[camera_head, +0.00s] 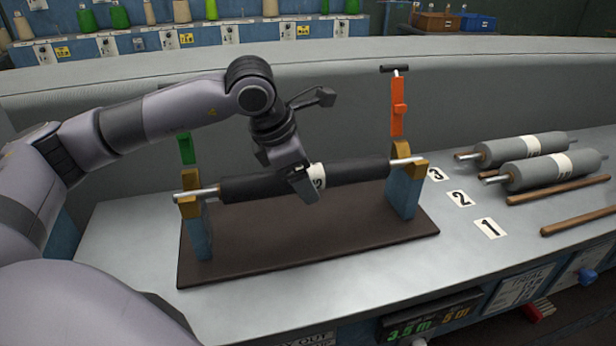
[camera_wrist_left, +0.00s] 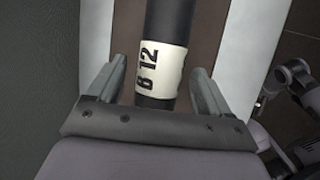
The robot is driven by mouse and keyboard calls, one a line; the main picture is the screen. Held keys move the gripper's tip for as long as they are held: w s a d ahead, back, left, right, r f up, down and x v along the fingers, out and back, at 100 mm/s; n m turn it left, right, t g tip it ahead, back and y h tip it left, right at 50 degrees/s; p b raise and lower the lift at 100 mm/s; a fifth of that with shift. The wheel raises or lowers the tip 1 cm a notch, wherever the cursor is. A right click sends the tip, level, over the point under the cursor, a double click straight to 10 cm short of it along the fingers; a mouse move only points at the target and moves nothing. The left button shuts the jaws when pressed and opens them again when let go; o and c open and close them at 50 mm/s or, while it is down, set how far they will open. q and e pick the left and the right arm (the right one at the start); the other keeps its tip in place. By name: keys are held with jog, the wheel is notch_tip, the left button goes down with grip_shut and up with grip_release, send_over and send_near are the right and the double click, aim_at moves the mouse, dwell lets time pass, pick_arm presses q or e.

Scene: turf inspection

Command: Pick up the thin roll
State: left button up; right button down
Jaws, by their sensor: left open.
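A thin dark roll (camera_head: 355,172) lies across a stand, its metal shaft ends resting in tan cradles on blue posts. A white label reading B 12 (camera_wrist_left: 158,68) wraps its middle. My left gripper (camera_head: 303,188) is over the label from above, open. In the left wrist view, its two fingers (camera_wrist_left: 158,75) are on either side of the roll, with a gap visible on each side. My right gripper is not seen in the head view; grey arm parts at the right edge of the left wrist view show no clear jaws.
The stand has a brown base (camera_head: 330,245), a green clamp (camera_head: 186,148) and an orange clamp (camera_head: 398,115). Two thicker grey rolls (camera_head: 520,149) lie at right on brown bars, beside cards 1, 2 and 3 (camera_head: 460,199). A padded grey wall runs behind.

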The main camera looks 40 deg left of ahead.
pick_arm(q)
jog(key=shift+w+f, duration=0.1)
jog(key=shift+f, duration=0.05)
jog(key=c, duration=1.5)
jog(key=shift+r, duration=0.25)
